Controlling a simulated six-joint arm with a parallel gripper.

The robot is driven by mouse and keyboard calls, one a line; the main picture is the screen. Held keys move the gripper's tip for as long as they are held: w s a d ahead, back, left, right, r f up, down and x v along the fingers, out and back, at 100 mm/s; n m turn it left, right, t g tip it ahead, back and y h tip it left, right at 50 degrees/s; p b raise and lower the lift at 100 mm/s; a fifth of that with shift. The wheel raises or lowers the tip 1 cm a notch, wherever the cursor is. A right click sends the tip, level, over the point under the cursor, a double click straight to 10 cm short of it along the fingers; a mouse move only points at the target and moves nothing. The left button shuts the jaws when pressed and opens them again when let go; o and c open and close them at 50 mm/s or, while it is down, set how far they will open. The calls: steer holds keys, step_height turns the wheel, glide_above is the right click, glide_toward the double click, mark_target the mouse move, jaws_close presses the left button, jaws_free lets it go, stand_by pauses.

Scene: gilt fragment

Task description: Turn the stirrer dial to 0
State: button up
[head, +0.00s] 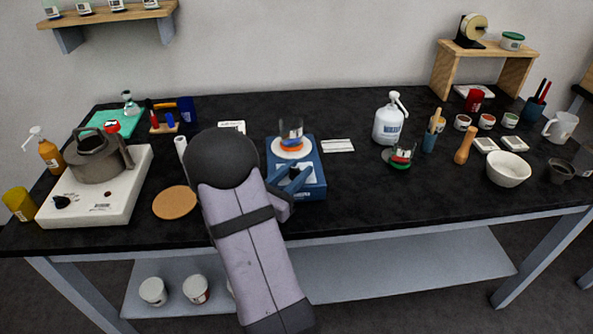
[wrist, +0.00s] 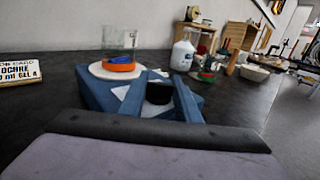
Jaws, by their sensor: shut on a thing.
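The stirrer (head: 311,178) is a blue box with a round white top plate, standing mid-table. A glass beaker (head: 291,131) with an orange band and something blue inside stands on the plate; it also shows in the wrist view (wrist: 120,50). The black stirrer dial (wrist: 159,93) sits on the stirrer's front. My gripper (head: 287,181) reaches the front of the stirrer, its blue fingers on either side of the dial and shut on it. In the head view the gripper hides the dial. I cannot read any dial mark.
A white hotplate (head: 125,195) with a grey kettle (head: 97,158) stands left. A cork mat (head: 174,203) lies between it and my arm. A white pump bottle (head: 388,125) and a small green-based glass (head: 401,155) stand right of the stirrer. A card (head: 338,146) lies beside it.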

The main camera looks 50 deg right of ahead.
steer(key=n+t, duration=0.1)
steer(key=t, duration=0.1)
steer(key=n+t+y, duration=0.1)
steer(key=n+t, duration=0.1)
steer(key=shift+s+t, duration=0.2)
steer(key=shift+t, duration=0.1)
steer(key=shift+w+n+t+y+p, duration=0.1)
steer(key=shift+n+t+y+p, duration=0.5)
steer(key=shift+n+t, duration=0.65)
steer(key=shift+w+t, duration=0.1)
steer(key=shift+t, duration=0.35)
steer(key=o, duration=1)
steer(key=shift+o, duration=0.2)
steer(key=shift+a+r+p, duration=0.1)
steer(key=shift+a+p, duration=0.1)
steer(key=shift+p, duration=0.6)
steer(key=shift+s+a+r+p, duration=0.1)
steer(key=shift+s+a+p, duration=0.2)
steer(key=shift+p, duration=0.7)
steer(key=p+v, duration=0.1)
steer(key=p, duration=0.2)
steer(key=shift+s+a+r, duration=0.1)
steer(key=shift+s+a, duration=0.05)
steer(key=shift+a, duration=0.05)
steer(key=shift+p+v, duration=2)
steer(key=shift+v, duration=0.35)
